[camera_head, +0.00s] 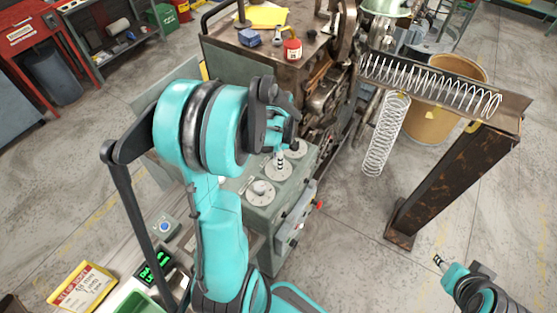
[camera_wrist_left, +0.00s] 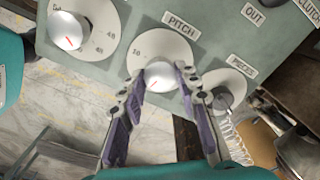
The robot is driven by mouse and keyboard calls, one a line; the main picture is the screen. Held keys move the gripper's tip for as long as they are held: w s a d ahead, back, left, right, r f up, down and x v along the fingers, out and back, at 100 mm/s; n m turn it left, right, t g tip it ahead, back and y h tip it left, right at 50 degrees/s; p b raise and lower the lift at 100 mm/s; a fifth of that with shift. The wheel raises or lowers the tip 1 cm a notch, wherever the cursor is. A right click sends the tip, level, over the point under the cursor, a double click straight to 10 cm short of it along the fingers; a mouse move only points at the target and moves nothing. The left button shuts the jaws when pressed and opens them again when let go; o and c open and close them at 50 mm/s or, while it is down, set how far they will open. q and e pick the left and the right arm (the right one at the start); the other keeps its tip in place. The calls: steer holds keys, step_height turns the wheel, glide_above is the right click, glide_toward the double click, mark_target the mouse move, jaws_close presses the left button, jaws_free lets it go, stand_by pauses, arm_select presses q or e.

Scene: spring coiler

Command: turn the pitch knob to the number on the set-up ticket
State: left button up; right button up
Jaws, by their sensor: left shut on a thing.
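The pitch knob (camera_wrist_left: 158,77) is a pale round knob with a red mark, on a white dial under the PITCH label (camera_wrist_left: 181,25). My left gripper (camera_wrist_left: 160,88) is shut on it, with a finger on each side. In the head view my left gripper (camera_head: 281,158) is over the middle dial (camera_head: 277,171) of the grey-green panel. Most dial numbers are hidden or too small to read. The set-up ticket (camera_head: 82,288) lies at the lower left; its handwriting is not clearly legible. My right gripper (camera_head: 440,261) is away from the panel at the lower right.
Another knob (camera_wrist_left: 67,31) is left of the pitch knob, and the PIECES knob (camera_wrist_left: 224,98) is right of it. A green-lettered display (camera_head: 153,267) stands near the ticket.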

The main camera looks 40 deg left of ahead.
arm_select(q)
steer(key=n+b, duration=0.1)
steer(key=n, duration=0.3)
steer(key=shift+n, duration=0.3)
steer(key=n+b, duration=0.1)
steer(key=n, duration=0.4)
steer(key=shift+n+b, duration=0.3)
steer(key=n+b, duration=0.1)
steer(key=n, duration=0.9)
steer(key=shift+n, duration=0.4)
steer(key=o, duration=1.2)
steer(key=shift+c, duration=0.2)
steer(key=shift+r, duration=0.15)
step_height(320, 180, up, 12)
